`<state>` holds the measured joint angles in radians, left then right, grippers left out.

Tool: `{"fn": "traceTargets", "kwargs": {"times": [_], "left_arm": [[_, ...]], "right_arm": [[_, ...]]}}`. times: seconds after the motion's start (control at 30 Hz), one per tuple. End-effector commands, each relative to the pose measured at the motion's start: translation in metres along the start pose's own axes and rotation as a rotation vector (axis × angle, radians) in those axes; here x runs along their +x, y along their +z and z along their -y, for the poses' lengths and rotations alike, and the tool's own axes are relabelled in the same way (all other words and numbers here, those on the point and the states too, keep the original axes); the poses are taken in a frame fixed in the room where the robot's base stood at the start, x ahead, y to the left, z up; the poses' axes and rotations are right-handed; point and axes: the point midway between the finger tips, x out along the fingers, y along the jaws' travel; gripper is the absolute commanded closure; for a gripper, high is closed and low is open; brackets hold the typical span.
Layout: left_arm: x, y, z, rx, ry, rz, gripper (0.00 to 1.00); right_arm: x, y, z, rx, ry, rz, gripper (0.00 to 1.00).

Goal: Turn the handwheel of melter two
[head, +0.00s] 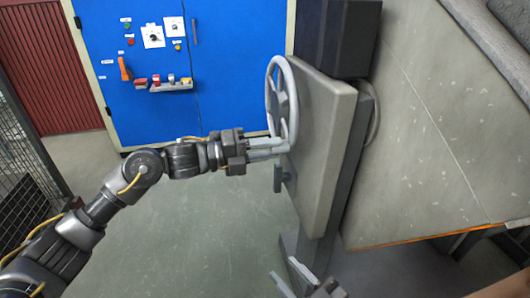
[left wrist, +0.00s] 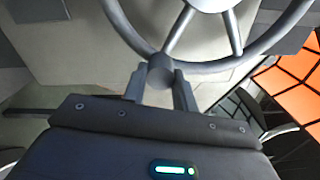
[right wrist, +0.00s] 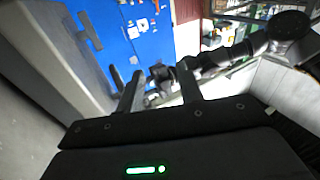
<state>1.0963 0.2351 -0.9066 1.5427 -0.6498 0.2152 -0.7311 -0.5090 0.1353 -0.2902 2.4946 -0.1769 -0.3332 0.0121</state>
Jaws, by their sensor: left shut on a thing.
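The grey spoked handwheel (head: 292,92) stands on the side of a grey box-shaped housing (head: 325,150) in the head view. My left gripper (head: 270,147) reaches it from the left and is shut at the lower part of its rim. In the left wrist view, the fingers (left wrist: 160,88) lie on either side of a round knob (left wrist: 160,69) on the rim of the wheel (left wrist: 205,66). My right gripper (head: 294,280) is low at the bottom edge of the head view, apart from the wheel. In the right wrist view its fingers (right wrist: 158,88) are spread with nothing between them.
A small dark lever handle (head: 278,178) sticks out of the housing below the wheel. A blue control cabinet (head: 235,60) with knobs and buttons stands behind. A large sloping grey panel (head: 440,130) fills the right. The green-grey floor (head: 200,220) between is clear.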

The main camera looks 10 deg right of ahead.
Motion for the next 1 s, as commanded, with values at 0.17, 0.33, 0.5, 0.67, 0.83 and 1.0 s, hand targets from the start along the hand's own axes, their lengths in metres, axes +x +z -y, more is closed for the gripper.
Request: {"fn": "traceTargets", "kwargs": {"times": [0.17,0.33,0.5,0.67,0.83,1.0], "left_arm": [[0.003,0.003,0.003,0.023,-0.009,0.007,1.00],[0.003,0.003,0.004,0.028,-0.009,0.007,1.00],[0.003,0.003,0.004,0.028,-0.010,0.007,1.00],[0.003,0.004,0.004,0.028,-0.010,0.007,0.71],[0.002,0.003,0.003,0.026,-0.008,0.007,0.50],[-0.001,0.003,0.001,0.024,-0.005,0.008,0.50]], "right_arm": [[0.000,-0.013,0.007,0.001,-0.022,-0.084,0.64],[0.000,-0.018,0.009,0.001,-0.029,-0.111,0.64],[0.000,-0.018,0.009,0.001,-0.029,-0.112,0.64],[0.000,-0.018,0.009,0.002,-0.029,-0.112,0.64],[0.000,-0.018,0.009,0.002,-0.029,-0.112,0.64],[0.000,-0.018,0.009,0.002,-0.028,-0.111,0.64]]}}
